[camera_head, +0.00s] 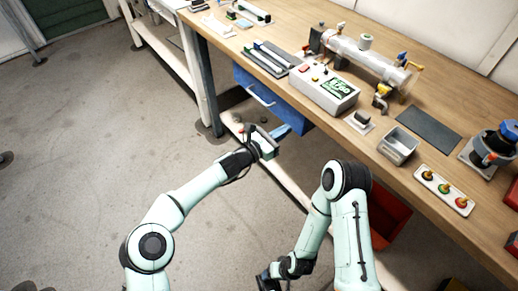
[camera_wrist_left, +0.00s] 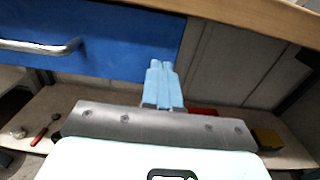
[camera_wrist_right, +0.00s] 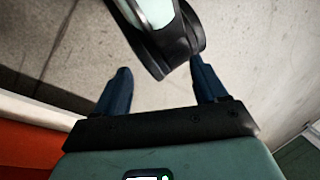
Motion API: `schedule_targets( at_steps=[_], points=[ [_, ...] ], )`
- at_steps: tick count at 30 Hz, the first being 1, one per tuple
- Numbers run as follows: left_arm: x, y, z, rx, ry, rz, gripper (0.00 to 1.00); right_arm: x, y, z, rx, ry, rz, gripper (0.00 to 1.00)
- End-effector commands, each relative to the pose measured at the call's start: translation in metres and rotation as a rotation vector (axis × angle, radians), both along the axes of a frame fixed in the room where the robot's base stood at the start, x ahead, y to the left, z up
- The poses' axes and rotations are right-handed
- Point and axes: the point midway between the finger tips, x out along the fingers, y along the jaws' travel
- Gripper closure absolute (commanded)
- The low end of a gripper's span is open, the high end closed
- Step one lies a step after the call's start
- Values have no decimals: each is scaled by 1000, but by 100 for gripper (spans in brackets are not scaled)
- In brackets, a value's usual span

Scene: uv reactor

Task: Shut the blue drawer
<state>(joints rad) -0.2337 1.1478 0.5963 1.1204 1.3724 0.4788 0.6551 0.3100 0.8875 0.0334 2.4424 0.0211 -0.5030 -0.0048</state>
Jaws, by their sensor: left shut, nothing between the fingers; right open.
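The blue drawer (camera_head: 270,101) is under the front edge of the wooden workbench (camera_head: 285,84). Its front and metal bar handle (camera_head: 261,97) face the aisle. No open drawer interior shows, but I cannot tell whether the front is fully flush. In the left wrist view the drawer front (camera_wrist_left: 115,53) fills the upper left, with the handle (camera_wrist_left: 45,47) at far left. My left gripper (camera_head: 284,130) is shut and empty at the drawer's lower right end; its blue fingertips (camera_wrist_left: 160,65) overlap the front's lower right corner. Contact is unclear. My right gripper (camera_wrist_right: 160,88) is open and empty, low over the floor.
A grey control box (camera_head: 323,90), a glass-tube reactor (camera_head: 362,58) and a metal bin (camera_head: 398,147) stand on the bench. A red crate (camera_head: 390,215) is below. A lower shelf (camera_wrist_left: 90,105) runs under the drawer. The floor left of the bench is clear.

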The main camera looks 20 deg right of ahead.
Motion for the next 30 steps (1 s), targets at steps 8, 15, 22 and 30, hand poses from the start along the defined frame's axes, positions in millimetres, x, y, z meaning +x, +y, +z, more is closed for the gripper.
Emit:
schedule_targets(
  at_steps=[8, 15, 22, 30],
  points=[
    [-14, 61, -1, 3, 3, 2, 100, -10, 5, 9, 13, 27, 12, 28],
    [-23, 92, -1, 2, 3, 0, 100, -17, 8, 14, 22, 45, 19, 28],
    [-26, 99, -2, 3, 2, -1, 100, -18, 9, 14, 23, 48, 20, 28],
    [-45, 106, -34, 137, -31, -41, 100, -20, 9, 27, 26, 54, 23, 28]
  ],
)
